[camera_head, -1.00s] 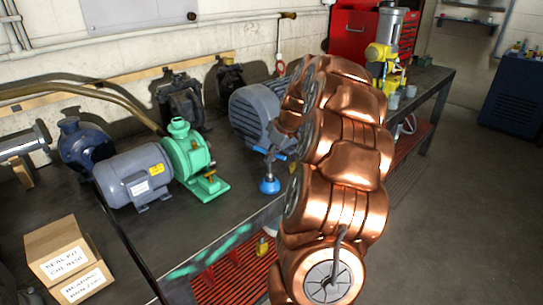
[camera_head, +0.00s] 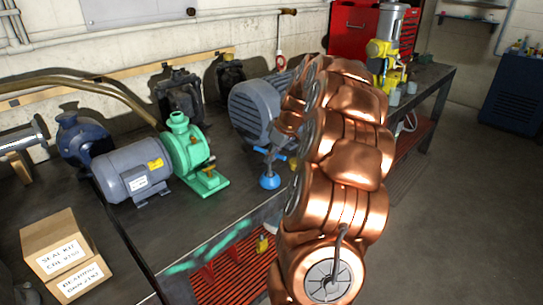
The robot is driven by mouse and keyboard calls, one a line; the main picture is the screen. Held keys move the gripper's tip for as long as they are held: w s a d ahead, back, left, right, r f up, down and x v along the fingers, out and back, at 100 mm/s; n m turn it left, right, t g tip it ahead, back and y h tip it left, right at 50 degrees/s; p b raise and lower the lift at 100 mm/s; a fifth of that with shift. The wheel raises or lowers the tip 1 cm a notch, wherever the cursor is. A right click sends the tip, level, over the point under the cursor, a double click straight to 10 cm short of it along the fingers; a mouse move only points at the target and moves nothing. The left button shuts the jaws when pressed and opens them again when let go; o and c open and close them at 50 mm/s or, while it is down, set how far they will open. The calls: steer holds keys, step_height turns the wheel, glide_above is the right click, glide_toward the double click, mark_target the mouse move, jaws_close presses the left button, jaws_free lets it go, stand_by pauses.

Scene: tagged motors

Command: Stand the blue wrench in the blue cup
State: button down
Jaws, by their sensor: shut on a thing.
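The blue cup (camera_head: 269,182) stands on the dark bench near its front edge, right of the green pump. The blue wrench (camera_head: 269,160) shows as a small, narrow blue shape directly above the cup. My arm hides most of the gripper.
A large grey motor (camera_head: 256,112) stands close behind the cup. The green pump (camera_head: 188,150) and a grey motor (camera_head: 133,171) are to the left. Two cardboard boxes (camera_head: 60,248) sit at the lower left. A yellow-and-grey machine (camera_head: 387,52) stands at the far right of the bench.

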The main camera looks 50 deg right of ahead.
steer(key=shift+f, duration=0.15)
steer(key=c, duration=1.1)
jaws_free()
steer(key=shift+r, duration=3)
steer(key=v, duration=1.2)
